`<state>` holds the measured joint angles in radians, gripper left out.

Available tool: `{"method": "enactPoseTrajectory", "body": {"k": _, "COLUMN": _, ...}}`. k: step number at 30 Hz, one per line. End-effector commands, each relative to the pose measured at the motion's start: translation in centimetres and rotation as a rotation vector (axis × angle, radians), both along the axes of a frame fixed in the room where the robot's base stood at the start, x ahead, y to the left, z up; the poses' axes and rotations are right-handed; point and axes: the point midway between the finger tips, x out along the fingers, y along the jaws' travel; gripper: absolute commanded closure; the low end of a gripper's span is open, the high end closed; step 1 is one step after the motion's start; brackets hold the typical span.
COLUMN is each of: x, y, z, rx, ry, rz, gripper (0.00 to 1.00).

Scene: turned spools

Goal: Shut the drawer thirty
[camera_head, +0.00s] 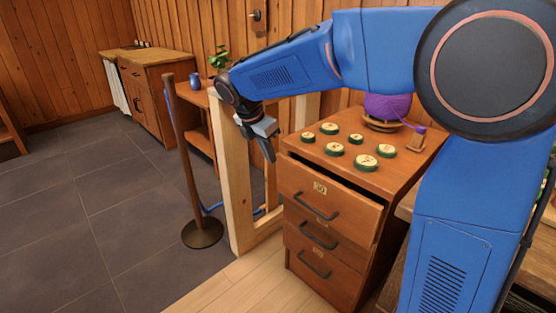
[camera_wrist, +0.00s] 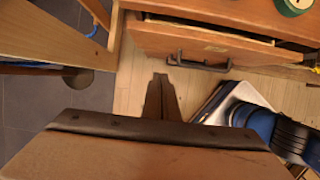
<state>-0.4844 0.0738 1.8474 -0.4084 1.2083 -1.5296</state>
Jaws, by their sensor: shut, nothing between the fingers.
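The drawer thirty (camera_head: 332,205) is the top drawer of a wooden cabinet (camera_head: 395,178), with a small label and a dark bar handle (camera_head: 315,207). It stands partly pulled out, with a dark gap under the cabinet top. In the wrist view the drawer's front (camera_wrist: 260,52) and its handle (camera_wrist: 199,62) are at the top. My gripper (camera_head: 270,155) is left of the cabinet top in the head view, pointing down. In the wrist view my gripper (camera_wrist: 160,78) is shut and empty, in front of the drawer and just below-left of the handle. It looks apart from the drawer.
Two lower drawers (camera_head: 308,238) look shut. Several green-rimmed discs (camera_head: 366,161) and a purple yarn ball (camera_head: 387,107) sit on the cabinet top. A wooden frame (camera_head: 238,195) and a post (camera_head: 184,165) stand to the left. The floor in front is clear.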

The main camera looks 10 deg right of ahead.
Motion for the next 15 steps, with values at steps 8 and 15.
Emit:
{"method": "enactPoseTrajectory", "body": {"k": 8, "x": 0.9, "y": -1.4, "z": -4.2, "rx": 0.0, "ry": 0.004, "rz": -0.001, "gripper": 1.0}}
{"method": "enactPoseTrajectory", "body": {"k": 15, "x": 1.8, "y": -2.8, "z": -8.1, "rx": 0.0, "ry": 0.004, "rz": -0.001, "gripper": 1.0}}
